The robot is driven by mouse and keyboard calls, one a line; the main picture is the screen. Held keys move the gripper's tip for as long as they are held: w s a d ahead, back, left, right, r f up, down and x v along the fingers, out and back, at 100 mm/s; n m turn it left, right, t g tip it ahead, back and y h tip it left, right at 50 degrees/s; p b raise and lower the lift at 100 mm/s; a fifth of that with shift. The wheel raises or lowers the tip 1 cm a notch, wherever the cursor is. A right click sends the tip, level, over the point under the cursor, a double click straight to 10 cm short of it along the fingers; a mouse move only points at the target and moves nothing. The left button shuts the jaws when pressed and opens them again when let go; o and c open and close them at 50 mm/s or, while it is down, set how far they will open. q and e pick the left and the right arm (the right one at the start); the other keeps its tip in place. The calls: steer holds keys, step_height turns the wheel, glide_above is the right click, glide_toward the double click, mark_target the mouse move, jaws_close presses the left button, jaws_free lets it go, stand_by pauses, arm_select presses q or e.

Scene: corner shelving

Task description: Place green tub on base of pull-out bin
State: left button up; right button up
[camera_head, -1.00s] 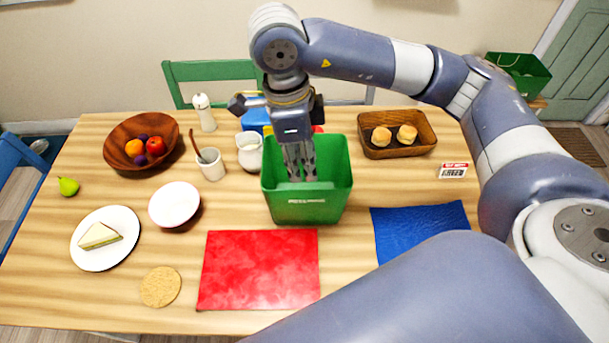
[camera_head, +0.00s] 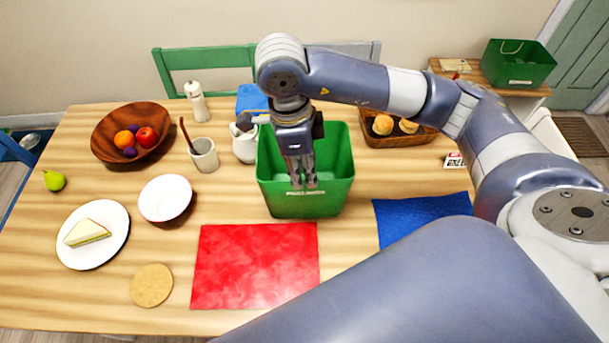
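A green tub (camera_head: 308,205) with an open top stands upright on the wooden table, behind the red mat. My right gripper (camera_head: 304,187) points down into the tub. Its fingers are close together, with their tips by the rim of the near wall; whether they pinch that wall cannot be told. A second green container (camera_head: 517,65) with a thin handle stands on a small wooden surface at the upper right. A white edge (camera_head: 555,135) shows behind my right arm, mostly hidden; I cannot tell whether it is the pull-out bin. My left gripper is out of view.
The table (camera_head: 100,310) also holds a fruit bowl (camera_head: 105,150), a white jug (camera_head: 244,145), a cup (camera_head: 204,156), a bread basket (camera_head: 420,138), a red mat (camera_head: 255,265) and a blue mat (camera_head: 420,217). Chairs stand behind and left. My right arm crosses the right side.

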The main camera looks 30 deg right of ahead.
steer(key=f+p, duration=0.1)
steer(key=f, duration=0.1)
steer(key=f+p, duration=0.1)
steer(key=f, duration=0.1)
steer(key=shift+s+d, duration=0.1)
steer(key=shift+d, duration=0.1)
steer(key=shift+f, duration=0.6)
jaws_close()
